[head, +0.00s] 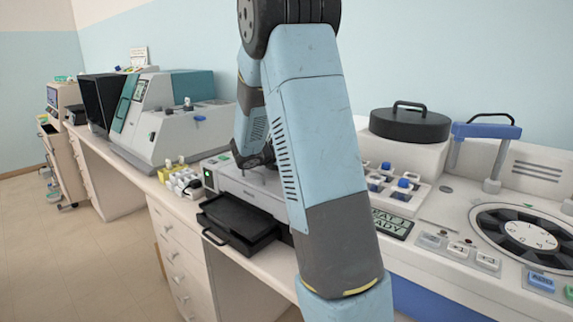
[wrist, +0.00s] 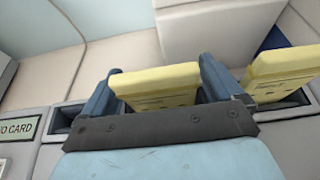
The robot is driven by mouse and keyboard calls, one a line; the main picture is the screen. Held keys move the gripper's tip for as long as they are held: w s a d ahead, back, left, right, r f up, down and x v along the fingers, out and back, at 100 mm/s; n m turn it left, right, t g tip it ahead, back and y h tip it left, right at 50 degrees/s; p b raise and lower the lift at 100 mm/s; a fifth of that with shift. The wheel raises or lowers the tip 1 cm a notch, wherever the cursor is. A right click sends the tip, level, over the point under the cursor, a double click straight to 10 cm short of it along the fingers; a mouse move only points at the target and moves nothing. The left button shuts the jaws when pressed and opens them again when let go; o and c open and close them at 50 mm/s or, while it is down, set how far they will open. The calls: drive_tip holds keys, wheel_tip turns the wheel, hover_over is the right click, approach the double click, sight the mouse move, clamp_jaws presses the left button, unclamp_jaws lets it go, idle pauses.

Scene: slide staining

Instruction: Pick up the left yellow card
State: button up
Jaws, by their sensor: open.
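The left yellow card (wrist: 155,84) stands upright in a slot in the wrist view, between the two blue fingers of my gripper (wrist: 160,76). The fingers are open, one at each side of the card. I cannot tell whether either finger touches it. A second yellow card (wrist: 282,72) stands in a slot to the right, outside the right finger. The lower parts of both cards are hidden by my gripper or the slots. In the head view my arm hides part of the bench, and the gripper's fingers cannot be made out.
A small "NO CARD" display (wrist: 17,129) is left of my gripper. In the head view, a black open tray (head: 238,218) sticks out over the bench front. A round-topped machine (head: 440,150) stands right of my arm, and a grey-teal analyser (head: 170,115) stands left. The floor (head: 70,260) is clear.

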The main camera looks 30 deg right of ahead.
drive_tip(key=c, duration=1)
drive_tip(key=shift+c, duration=0.2)
